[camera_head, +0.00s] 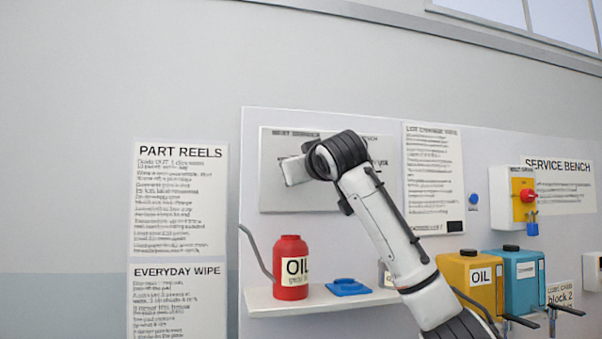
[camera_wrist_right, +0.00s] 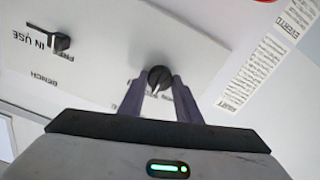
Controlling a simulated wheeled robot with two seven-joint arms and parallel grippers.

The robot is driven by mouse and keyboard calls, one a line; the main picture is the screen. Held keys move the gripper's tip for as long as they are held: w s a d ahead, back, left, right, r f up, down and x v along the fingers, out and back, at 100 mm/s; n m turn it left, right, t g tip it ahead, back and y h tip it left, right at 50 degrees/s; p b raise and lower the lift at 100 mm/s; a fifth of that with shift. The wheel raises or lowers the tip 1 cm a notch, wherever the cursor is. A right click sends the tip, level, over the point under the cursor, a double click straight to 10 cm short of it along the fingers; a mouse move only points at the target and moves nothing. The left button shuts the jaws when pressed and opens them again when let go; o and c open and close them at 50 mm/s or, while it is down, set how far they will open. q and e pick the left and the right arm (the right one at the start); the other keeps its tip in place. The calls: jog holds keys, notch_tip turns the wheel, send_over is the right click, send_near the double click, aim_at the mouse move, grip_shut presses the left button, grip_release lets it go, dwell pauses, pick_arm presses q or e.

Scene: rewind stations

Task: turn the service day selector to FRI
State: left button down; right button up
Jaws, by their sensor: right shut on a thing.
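A black round knob (camera_wrist_right: 160,74) with a pointer is on a pale panel in the right wrist view. I take it for the service day selector, but no day letters around it are readable. My right gripper (camera_wrist_right: 158,82) is shut on this knob, one dark finger on each side. In the head view my right arm reaches up to the wall panel (camera_head: 275,195), and its hand and wrist cover part of it. The knob and fingertips are hidden there. My left gripper is in neither view.
A second black switch (camera_wrist_right: 61,42) marked IN USE and FREE is on the same panel. Below, a shelf (camera_head: 262,303) holds a red oil can (camera_head: 290,250) and a blue item (camera_head: 348,287). Yellow (camera_head: 455,270) and blue (camera_head: 525,292) containers stand right of my arm.

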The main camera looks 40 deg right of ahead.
jog(key=shift+m+b, duration=0.45)
jog(key=shift+m, duration=3.75)
jog(key=o, duration=1.1)
jog(key=shift+c, duration=0.2)
